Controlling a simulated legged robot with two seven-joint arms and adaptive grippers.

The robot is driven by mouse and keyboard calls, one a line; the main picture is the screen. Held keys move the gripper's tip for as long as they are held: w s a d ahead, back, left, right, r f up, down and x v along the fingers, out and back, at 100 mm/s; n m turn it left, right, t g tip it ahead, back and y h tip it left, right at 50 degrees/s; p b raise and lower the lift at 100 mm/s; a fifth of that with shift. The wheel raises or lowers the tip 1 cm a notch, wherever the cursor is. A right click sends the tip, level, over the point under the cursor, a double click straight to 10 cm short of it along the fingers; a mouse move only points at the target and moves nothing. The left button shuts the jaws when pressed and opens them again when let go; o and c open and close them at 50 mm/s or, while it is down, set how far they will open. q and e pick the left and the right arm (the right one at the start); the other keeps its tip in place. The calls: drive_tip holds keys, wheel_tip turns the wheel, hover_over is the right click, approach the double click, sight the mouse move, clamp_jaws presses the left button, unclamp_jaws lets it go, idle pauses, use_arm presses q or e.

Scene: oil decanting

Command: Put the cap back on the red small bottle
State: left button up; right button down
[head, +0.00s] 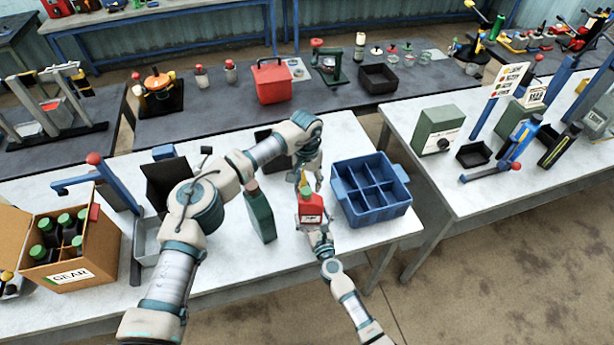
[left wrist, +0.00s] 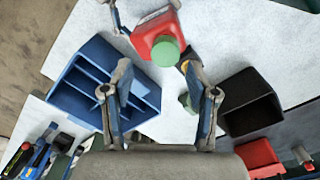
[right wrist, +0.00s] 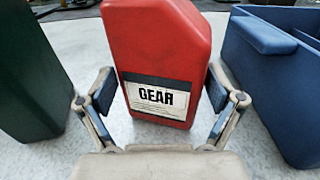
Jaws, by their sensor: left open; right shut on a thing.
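The red small bottle (head: 311,213) stands upright on the white table beside the blue divided crate. My right gripper (right wrist: 160,95) is shut on it, with one finger on each side of its "GEAR" label. A green cap (left wrist: 165,51) sits at the bottle's neck in the left wrist view; whether it is seated or loose I cannot tell. My left gripper (head: 308,177) is open just above the bottle's top, fingers pointing down. In the left wrist view its fingers (left wrist: 160,80) are spread, with nothing between them. A small yellow piece (head: 304,178) shows near these fingers.
The blue divided crate (head: 341,196) stands close right of the bottle, its compartments empty. A dark green can (head: 260,216) stands close left. A black bin (left wrist: 250,103) is behind. A cardboard box (head: 70,273) of green-capped bottles is at far left.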

use_arm(q)
drive_tip(key=n, duration=0.4)
drive_tip(key=shift+r, duration=0.2)
drive_tip(key=n, duration=0.5)
drive_tip(key=shift+r+n, duration=0.2)
drive_tip(key=shift+n, duration=0.1)
drive_tip(key=n, duration=0.5)
drive_tip(key=shift+r, duration=0.25)
drive_tip(key=n, duration=0.5)
drive_tip(key=shift+r, duration=0.15)
drive_tip(key=n, duration=0.5)
drive_tip(key=shift+w+a+r, duration=0.1)
drive_tip(key=shift+r, duration=0.15)
drive_tip(key=n, duration=0.5)
drive_tip(key=shift+r+n, duration=0.2)
drive_tip(key=shift+n, duration=0.1)
drive_tip(key=n, duration=0.4)
drive_tip(key=shift+r+n, duration=0.2)
drive_tip(key=shift+n, duration=0.1)
drive_tip(key=n, duration=0.5)
drive_tip(key=shift+a+r+n, duration=0.1)
drive_tip(key=shift+r+n, duration=0.15)
drive_tip(key=shift+n, duration=0.15)
